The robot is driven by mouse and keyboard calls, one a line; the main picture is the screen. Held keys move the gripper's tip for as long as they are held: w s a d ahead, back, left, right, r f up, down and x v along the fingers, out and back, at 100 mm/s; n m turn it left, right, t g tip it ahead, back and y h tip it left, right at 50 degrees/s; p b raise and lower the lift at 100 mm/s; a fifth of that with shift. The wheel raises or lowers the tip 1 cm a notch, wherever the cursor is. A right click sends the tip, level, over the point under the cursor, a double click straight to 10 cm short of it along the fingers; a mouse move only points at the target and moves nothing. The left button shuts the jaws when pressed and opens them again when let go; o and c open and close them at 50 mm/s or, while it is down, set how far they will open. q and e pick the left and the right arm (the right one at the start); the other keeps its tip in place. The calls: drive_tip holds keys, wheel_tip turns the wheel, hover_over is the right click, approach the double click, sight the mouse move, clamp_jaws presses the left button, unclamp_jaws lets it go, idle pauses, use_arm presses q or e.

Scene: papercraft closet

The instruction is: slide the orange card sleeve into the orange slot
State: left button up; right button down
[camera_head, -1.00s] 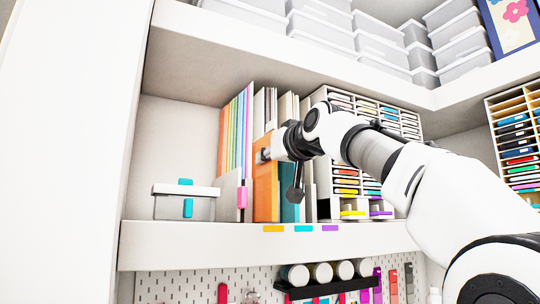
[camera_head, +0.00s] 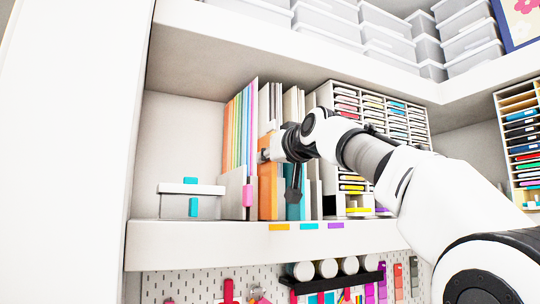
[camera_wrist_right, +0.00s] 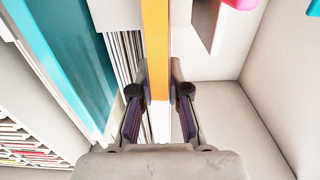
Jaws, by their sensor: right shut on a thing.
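The orange card sleeve (camera_head: 267,190) stands upright in the row on the shelf, between the grey divider with a pink tab and a teal sleeve (camera_head: 293,205). My right gripper (camera_head: 268,154) is shut on its front edge, high up. In the right wrist view the gripper (camera_wrist_right: 158,98) has one finger on each side of the sleeve's thin edge (camera_wrist_right: 155,45). An orange label (camera_head: 279,227) on the shelf front lies just below the sleeve. The slot itself and the sleeve's back end are hidden. My left gripper is not in view.
Pastel folders (camera_head: 241,130) stand behind, left of the sleeve. A white organiser (camera_head: 330,190) of small drawers stands to the right. The upper shelf (camera_head: 300,52) hangs above my arm.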

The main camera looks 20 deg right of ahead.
drive_tip(key=c, duration=1.1)
unclamp_jaws()
drive_tip(key=s+d+b, duration=0.2)
drive_tip(key=s+b, duration=1)
drive_tip(key=s, duration=0.5)
drive_tip(key=d+r+p, duration=0.2)
drive_tip(key=d+p, duration=0.1)
drive_tip(key=d, duration=0.2)
drive_tip(key=d+r+p, duration=0.2)
drive_tip(key=d+p, duration=0.1)
drive_tip(key=d, duration=0.1)
drive_tip(key=d+r+p, duration=0.2)
drive_tip(key=d+p, duration=0.1)
drive_tip(key=d, duration=0.2)
drive_tip(key=shift+d+r, duration=0.3)
drive_tip(key=shift+r, duration=0.05)
drive_tip(key=shift+a, duration=0.15)
drive_tip(key=shift+s, duration=0.1)
